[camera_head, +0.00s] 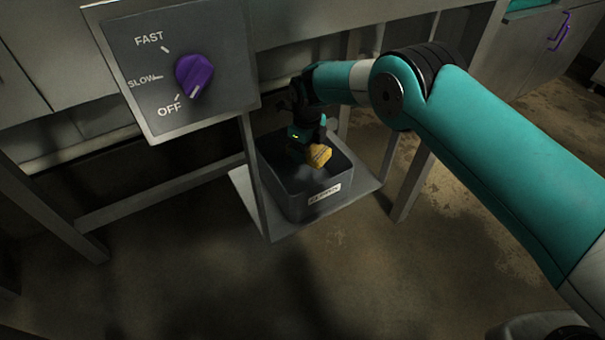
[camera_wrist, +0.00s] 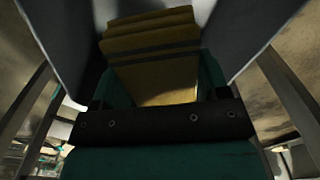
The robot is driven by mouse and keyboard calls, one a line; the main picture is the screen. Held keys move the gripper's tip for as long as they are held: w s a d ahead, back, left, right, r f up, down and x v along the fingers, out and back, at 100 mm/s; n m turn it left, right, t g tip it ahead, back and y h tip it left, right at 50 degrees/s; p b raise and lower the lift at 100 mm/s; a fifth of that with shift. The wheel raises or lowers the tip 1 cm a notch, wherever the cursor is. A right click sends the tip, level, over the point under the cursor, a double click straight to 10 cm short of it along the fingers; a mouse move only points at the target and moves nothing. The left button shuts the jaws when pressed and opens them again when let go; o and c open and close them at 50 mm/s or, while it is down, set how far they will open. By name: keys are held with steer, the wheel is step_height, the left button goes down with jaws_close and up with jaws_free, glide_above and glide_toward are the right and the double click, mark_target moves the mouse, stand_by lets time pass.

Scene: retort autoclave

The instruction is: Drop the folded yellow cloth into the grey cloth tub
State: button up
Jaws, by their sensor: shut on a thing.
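The folded yellow cloth (camera_head: 319,156) is in my gripper (camera_head: 311,148), which is shut on it, over the open top of the grey cloth tub (camera_head: 318,207). In the wrist view the cloth (camera_wrist: 155,62) fills the space between the jaws of my gripper (camera_wrist: 155,95), with dark stripes across it. The tub's grey walls (camera_wrist: 240,35) rise on both sides of the cloth there. I cannot tell whether the cloth touches the tub's floor. The tub has a white label on its front, too small to read surely.
The tub stands on a low grey shelf (camera_head: 272,226) between metal legs. A grey control panel (camera_head: 140,50) with a purple knob (camera_head: 194,74) hangs close to the left of my arm. A table leg (camera_head: 408,188) stands right of the tub. The floor in front is clear.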

steer(key=o, duration=1)
steer(key=shift+o, duration=0.2)
